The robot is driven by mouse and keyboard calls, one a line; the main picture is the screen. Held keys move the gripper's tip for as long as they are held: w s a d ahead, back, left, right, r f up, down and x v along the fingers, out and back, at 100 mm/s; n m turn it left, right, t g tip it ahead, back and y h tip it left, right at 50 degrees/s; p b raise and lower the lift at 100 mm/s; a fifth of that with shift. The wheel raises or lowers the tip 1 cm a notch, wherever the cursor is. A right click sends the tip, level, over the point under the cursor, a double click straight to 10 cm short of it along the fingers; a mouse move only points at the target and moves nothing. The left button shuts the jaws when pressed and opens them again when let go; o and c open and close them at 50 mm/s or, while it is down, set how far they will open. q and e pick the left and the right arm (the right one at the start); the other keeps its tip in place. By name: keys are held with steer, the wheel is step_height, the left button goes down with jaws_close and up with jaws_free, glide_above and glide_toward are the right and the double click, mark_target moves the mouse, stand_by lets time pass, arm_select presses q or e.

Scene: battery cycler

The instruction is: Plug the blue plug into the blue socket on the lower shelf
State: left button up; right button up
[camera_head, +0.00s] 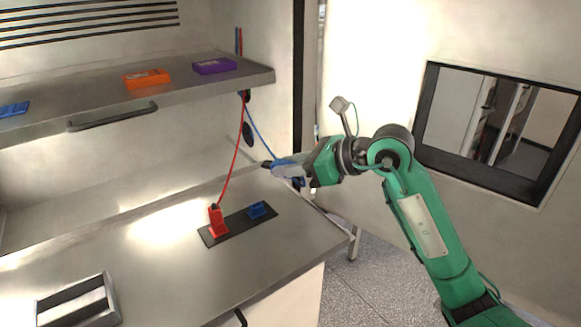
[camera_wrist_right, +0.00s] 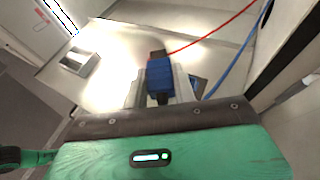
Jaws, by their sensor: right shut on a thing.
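My right gripper (camera_head: 284,168) is shut on the blue plug, to the right of and above the blue socket. The blue plug (camera_wrist_right: 159,76) sits between the fingers in the right wrist view; in the head view the gripper mostly hides it. A blue cable runs from the gripper up to the back wall. The blue socket (camera_head: 257,210) sits at the right end of a dark strip (camera_head: 236,226) on the lower shelf (camera_head: 150,265). The plug is apart from the socket. My left gripper is not in view.
A red plug (camera_head: 216,221) with a red cable stands upright at the strip's left end. A metal holder (camera_head: 78,303) lies at the front left. The upper shelf (camera_head: 200,86) overhangs the back and carries orange, purple and blue boxes. The lower shelf's middle is clear.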

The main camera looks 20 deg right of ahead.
mark_target(266, 163)
steer(key=w+a+n+g, duration=0.1)
steer(key=g, duration=0.1)
steer(key=w+a+n+g, duration=0.1)
steer(key=a+n+g, duration=0.1)
steer(key=a+f+n+g, duration=0.1)
steer(key=shift+w+a+n+g+h+p, duration=0.15)
steer(key=shift+w+n+g+h+p, duration=0.15)
steer(key=shift+w+g, duration=0.1)
steer(key=shift+w+a+f+n+t+h, duration=0.25)
steer(key=shift+w+f+n+h, duration=1.4)
steer(key=shift+n, duration=2.55)
steer(key=shift+w+a+f+n+t+h, duration=0.1)
steer(key=shift+w+f+n+t+h, duration=0.2)
steer(key=shift+w+f+n+h, duration=2.6)
steer(key=shift+s+a+f+n+t+y, duration=0.3)
steer(key=shift+f+n, duration=0.65)
steer(key=shift+n, duration=4.55)
steer(key=shift+w+d, duration=0.1)
steer(key=shift+d, duration=0.05)
